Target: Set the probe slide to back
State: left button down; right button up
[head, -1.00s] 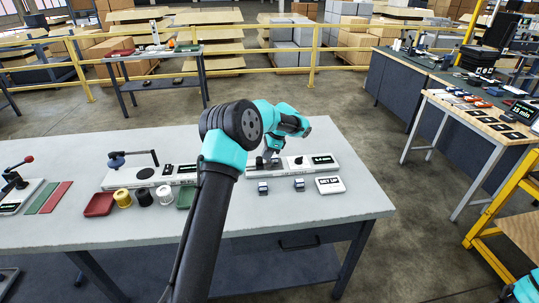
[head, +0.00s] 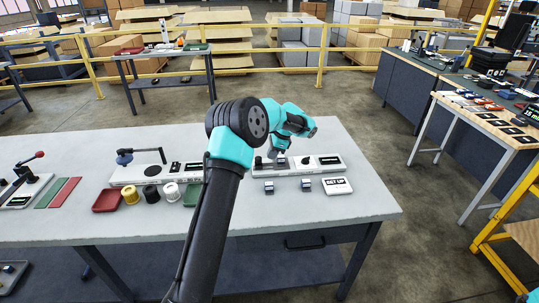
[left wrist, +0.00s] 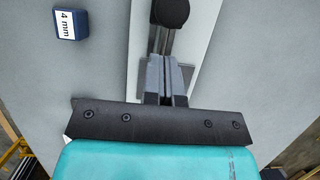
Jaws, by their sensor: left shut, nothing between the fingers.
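The white fixture (head: 318,169) with a small display stands at the right part of the grey table. The probe slide seems to be the dark part with a round black knob (left wrist: 171,13), on the fixture's pale base. My left gripper (head: 274,155) is over the left end of the fixture and points down. In the left wrist view its fingers (left wrist: 166,70) are shut and empty, close to the dark part below the knob. I cannot tell whether they touch it. The gripper partly hides the slide. My right gripper is out of view.
Two small blocks (head: 306,184) and a "SET UP" card (head: 337,186) lie in front of the fixture. One block, marked 4 mm (left wrist: 70,24), shows in the wrist view. Red (head: 108,200) and green trays, spools and another lever fixture (head: 150,172) stand to the left.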

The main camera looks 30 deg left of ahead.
pick_arm(q)
jog(key=v, duration=1)
jog(key=shift+w+d, duration=0.15)
jog(key=shift+d, duration=0.1)
